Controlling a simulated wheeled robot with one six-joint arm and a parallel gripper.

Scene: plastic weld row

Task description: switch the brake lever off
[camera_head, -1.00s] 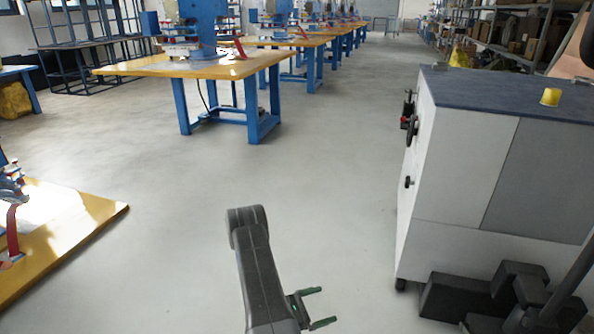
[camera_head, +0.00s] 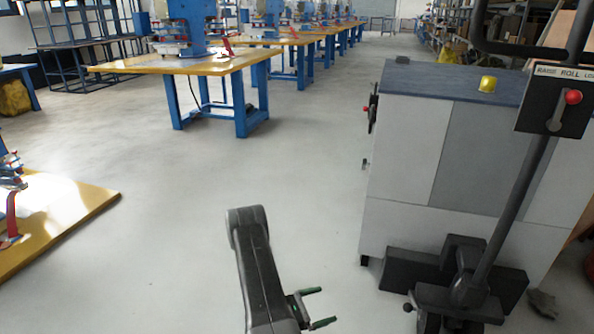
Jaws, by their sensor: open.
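A lever with a red knob (camera_head: 573,97) sits on a dark panel (camera_head: 545,112) labelled "RAISE ROLL" and a cut-off word, on a black post at the right. A small dark lever with a round knob (camera_head: 408,307) sticks out at the left of the post's base. A red knob (camera_head: 366,109) also shows at the left side of the grey cabinet (camera_head: 400,150). I cannot tell from the picture which of these is the brake lever. My gripper (camera_head: 319,306) is low in the middle, its two green-tipped fingers apart and empty, left of the post's base and touching nothing.
The black base (camera_head: 440,275) of the post stands in front of the cabinet. A yellow cap (camera_head: 487,84) is on the cabinet top. Blue-legged tables (camera_head: 200,66) with machines run back at the upper left; another yellow tabletop (camera_head: 70,215) is at left. The middle floor is clear.

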